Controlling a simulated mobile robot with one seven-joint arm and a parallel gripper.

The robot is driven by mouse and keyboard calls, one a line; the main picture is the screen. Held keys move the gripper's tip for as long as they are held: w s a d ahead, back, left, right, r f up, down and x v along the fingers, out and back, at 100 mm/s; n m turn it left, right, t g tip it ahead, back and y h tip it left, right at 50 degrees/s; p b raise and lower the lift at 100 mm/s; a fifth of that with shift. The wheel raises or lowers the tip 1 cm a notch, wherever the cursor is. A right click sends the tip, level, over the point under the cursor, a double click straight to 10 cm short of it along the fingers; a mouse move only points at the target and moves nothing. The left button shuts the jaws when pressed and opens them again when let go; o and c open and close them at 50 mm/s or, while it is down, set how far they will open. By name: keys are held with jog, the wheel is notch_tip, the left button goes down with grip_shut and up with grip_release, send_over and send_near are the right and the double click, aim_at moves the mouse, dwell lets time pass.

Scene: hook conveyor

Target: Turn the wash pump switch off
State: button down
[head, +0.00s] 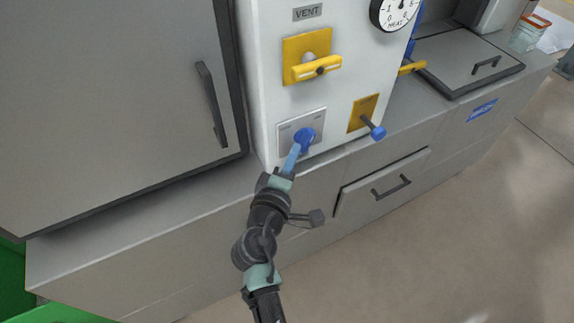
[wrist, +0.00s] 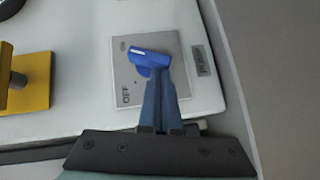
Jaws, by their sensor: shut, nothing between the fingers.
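The switch has a blue rotary knob (head: 305,138) on a light grey plate (head: 285,130), low on the front of the white panel. In the wrist view the blue knob (wrist: 150,60) has a white mark at its left end, and the plate (wrist: 125,75) carries the word OFF at its lower left. The knob's white mark lies near the plate's upper left corner, away from the word OFF. My gripper (head: 295,153) is shut and empty. In the wrist view its blue fingertips (wrist: 157,75) are at the knob's lower right side; whether they touch cannot be told.
Above is a yellow VENT handle (head: 316,68). To the right is a yellow plate (head: 360,112) with a blue-tipped lever (head: 377,132). A HEAT dial (head: 397,10) is at upper right. A grey door (head: 110,90) stands left, and a drawer handle (head: 391,186) juts out below.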

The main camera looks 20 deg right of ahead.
aim_at(305, 151)
jog(key=f+n+t+h+b, duration=0.1)
jog(key=n+t+b, duration=0.1)
jog(key=b, duration=0.6)
jog(key=d+f+n+t+b, duration=0.1)
jog(key=n+b, duration=0.3)
jog(key=b, duration=0.5)
jog(key=d+f+n+t+h+b, duration=0.1)
jog(key=n+t+b, duration=0.2)
jog(key=b, duration=0.6)
jog(key=shift+d+f+t+h, duration=0.15)
jog(key=shift+d+t+h, duration=0.15)
jog(key=shift+t, duration=0.3)
jog(key=shift+b, duration=0.5)
